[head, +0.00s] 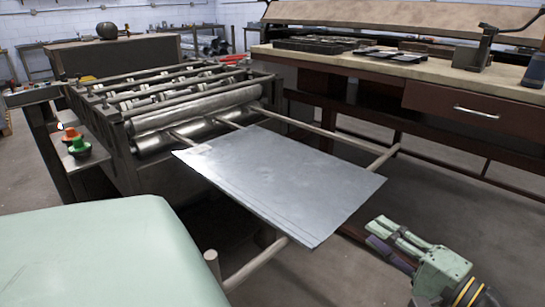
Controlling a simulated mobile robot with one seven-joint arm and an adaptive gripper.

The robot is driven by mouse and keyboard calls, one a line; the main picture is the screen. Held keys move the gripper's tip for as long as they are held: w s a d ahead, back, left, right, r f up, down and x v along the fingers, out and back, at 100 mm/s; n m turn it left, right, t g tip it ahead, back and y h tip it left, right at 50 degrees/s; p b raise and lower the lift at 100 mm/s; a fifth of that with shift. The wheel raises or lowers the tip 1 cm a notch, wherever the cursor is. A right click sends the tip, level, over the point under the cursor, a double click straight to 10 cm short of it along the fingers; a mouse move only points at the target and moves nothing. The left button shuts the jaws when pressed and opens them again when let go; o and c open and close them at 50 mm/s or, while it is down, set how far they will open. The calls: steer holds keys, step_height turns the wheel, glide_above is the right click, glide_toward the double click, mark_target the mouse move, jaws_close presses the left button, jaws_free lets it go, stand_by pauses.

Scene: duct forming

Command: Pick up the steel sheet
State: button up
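The steel sheet (288,184) is a flat grey rectangular plate. It lies on the outfeed bars in front of the roll forming machine (165,110), with its far left edge near the rollers. My gripper (384,238) is at the lower right, pale green and grey, apart from the sheet and to the right of its near corner. It points toward the upper left. Its fingers show as two elongated parts, but the gap between them is unclear. Nothing is visibly held in it.
A round-bar support frame (392,158) surrounds the sheet and leaves bars beside it. A long workbench (425,75) with a drawer and trays stands at the back right. Orange and green buttons (78,146) sit at the machine's left.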

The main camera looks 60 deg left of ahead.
mark_target(346, 210)
steer(key=a, duration=0.2)
steer(key=a+p, duration=0.1)
steer(key=a, duration=0.2)
steer(key=a+p, duration=0.1)
steer(key=a, duration=0.2)
steer(key=shift+s+a+r, duration=0.25)
steer(key=shift+s+r, duration=0.1)
steer(key=shift+s, duration=0.05)
steer(key=shift+a+f, duration=0.1)
steer(key=shift+a, duration=0.1)
steer(key=shift+c, duration=0.3)
jaws_close()
